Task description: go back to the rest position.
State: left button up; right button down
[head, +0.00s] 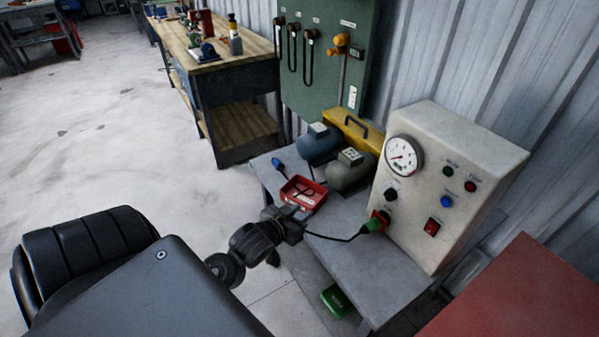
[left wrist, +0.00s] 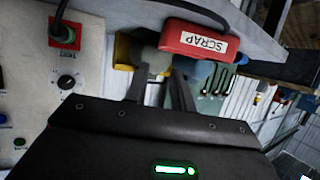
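My left gripper (head: 298,222) hangs over the near left part of the grey bench (head: 348,281) in the head view, just in front of the red tray. The plug also shows in the left wrist view (left wrist: 65,35). My right gripper is in neither view.
A red scrap tray (head: 304,204), a blue connector (head: 279,166), two motors (head: 349,170) and a yellow case (head: 355,128) share the bench. A green tray (head: 337,301) is below. A red surface (head: 518,297) fills the lower right. The floor at left is clear.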

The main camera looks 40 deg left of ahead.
pick_arm(q)
jog(key=shift+f, duration=0.1)
dwell(0.4)
jog(key=s+d+f+m+g+h, duration=0.1)
jog(key=s+d+f+m+g, duration=0.1)
jog(key=s+d+f+g, duration=0.6)
jog(key=s+d+f+m+g+h, duration=0.1)
jog(key=s+d+f+g, duration=0.15)
jog(key=s, duration=0.95)
notch_tip(320, 180, down, 27)
jog(key=s, duration=0.2)
jog(key=s+a+f+g, duration=0.2)
jog(key=s+a+f, duration=0.1)
jog(key=s+f, duration=1.1)
jog(key=shift+s+f+m+y, duration=0.15)
jog(key=shift+s+m+y, duration=0.15)
jog(key=shift+s, duration=0.7)
